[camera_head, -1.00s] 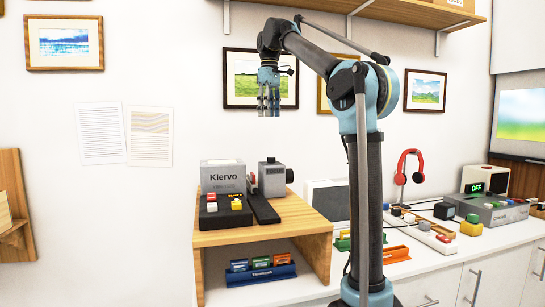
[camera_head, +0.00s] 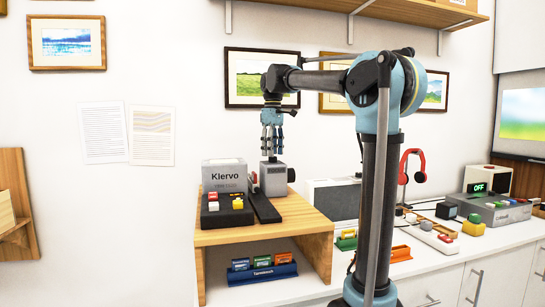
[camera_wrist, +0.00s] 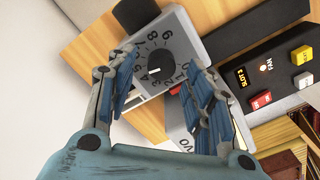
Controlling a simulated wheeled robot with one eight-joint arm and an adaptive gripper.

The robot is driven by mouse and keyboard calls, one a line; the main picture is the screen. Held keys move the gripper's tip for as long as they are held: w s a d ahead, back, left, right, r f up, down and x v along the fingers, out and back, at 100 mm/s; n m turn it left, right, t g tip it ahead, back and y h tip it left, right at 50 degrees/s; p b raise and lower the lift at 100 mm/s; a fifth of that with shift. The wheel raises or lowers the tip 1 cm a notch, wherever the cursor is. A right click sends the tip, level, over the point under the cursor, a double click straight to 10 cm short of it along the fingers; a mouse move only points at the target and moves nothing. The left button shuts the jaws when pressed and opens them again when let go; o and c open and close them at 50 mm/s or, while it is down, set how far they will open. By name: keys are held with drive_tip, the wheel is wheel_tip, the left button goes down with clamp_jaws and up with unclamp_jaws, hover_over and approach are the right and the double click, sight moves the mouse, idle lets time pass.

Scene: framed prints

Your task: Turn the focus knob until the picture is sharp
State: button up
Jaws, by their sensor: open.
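The grey box (camera_head: 274,178) with a black knob on its right side stands on the wooden stand. In the wrist view its numbered dial face shows a round black knob (camera_wrist: 154,65) with a small white mark. My gripper (camera_head: 271,157) points down just above the grey box. In the wrist view my gripper's blue fingers (camera_wrist: 160,68) are spread, one set on each side of the dial in the picture, with nothing between them. I cannot tell how far they are from the knob. The picture on the screen (camera_head: 523,105) at right is a blurred landscape.
The Kiervo unit (camera_head: 224,176) and a black button panel (camera_head: 227,216) stand left of the grey box on the wooden stand (camera_head: 275,235). Coloured cartridges sit in a blue rack (camera_head: 262,273) below. Framed prints (camera_head: 250,78) hang behind my arm.

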drive_tip(key=shift+f, duration=1)
drive_tip(key=c, duration=1.1)
drive_tip(key=shift+m, duration=0.4)
drive_tip(key=m, duration=0.4)
drive_tip(key=shift+w+r+m, duration=0.1)
drive_tip(key=shift+m, duration=2.7)
